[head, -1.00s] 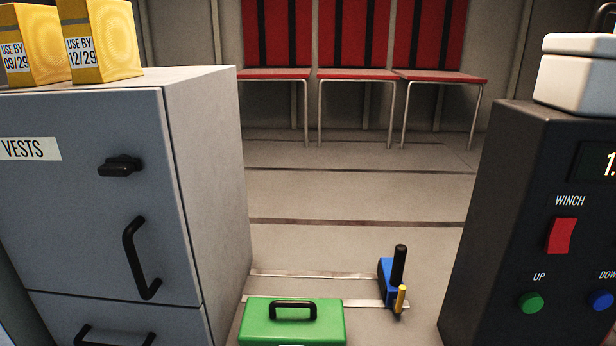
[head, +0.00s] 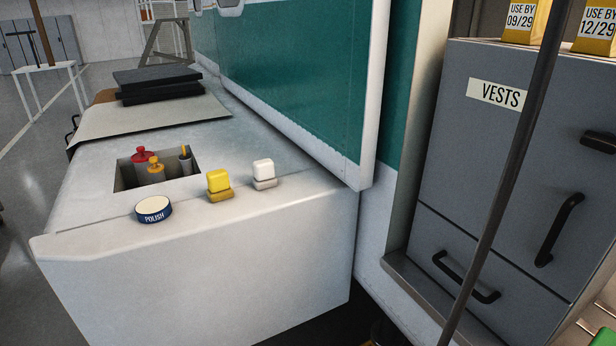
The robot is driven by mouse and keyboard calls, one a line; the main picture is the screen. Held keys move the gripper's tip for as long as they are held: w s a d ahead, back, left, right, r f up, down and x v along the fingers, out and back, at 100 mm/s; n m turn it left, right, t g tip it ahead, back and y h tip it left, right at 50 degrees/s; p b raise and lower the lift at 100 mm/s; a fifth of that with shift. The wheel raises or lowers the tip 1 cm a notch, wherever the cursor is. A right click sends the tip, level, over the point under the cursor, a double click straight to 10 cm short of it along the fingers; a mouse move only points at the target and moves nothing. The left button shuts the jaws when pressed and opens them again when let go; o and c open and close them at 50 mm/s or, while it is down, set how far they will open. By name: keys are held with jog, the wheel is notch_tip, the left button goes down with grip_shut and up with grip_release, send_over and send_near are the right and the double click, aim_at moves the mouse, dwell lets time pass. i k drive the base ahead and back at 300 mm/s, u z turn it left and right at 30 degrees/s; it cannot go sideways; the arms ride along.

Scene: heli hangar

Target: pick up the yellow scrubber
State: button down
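A yellow scrubber (head: 219,184) with a tan base stands on the pale top of a white bench-like body (head: 290,230), near its front edge in the head view. A similar white scrubber (head: 263,174) stands just to its right. A round tin marked POLISH (head: 153,209) sits to its left. My gripper does not show in the head view.
Behind the tin is a recess (head: 122,180) holding red-topped and yellow-topped cylinders. A grey mat (head: 150,115) and dark slabs (head: 155,80) lie farther back. A teal panel (head: 300,75) rises behind. A grey VESTS cabinet (head: 480,150) and a thin dark pole (head: 508,180) stand at right.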

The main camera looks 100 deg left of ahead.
aim_at(218, 190)
jog(key=z, duration=0.85)
jog(key=i, duration=0.85)
jog(key=u, duration=4.95)
jog(key=i, duration=0.5)
jog(key=u, duration=0.05)
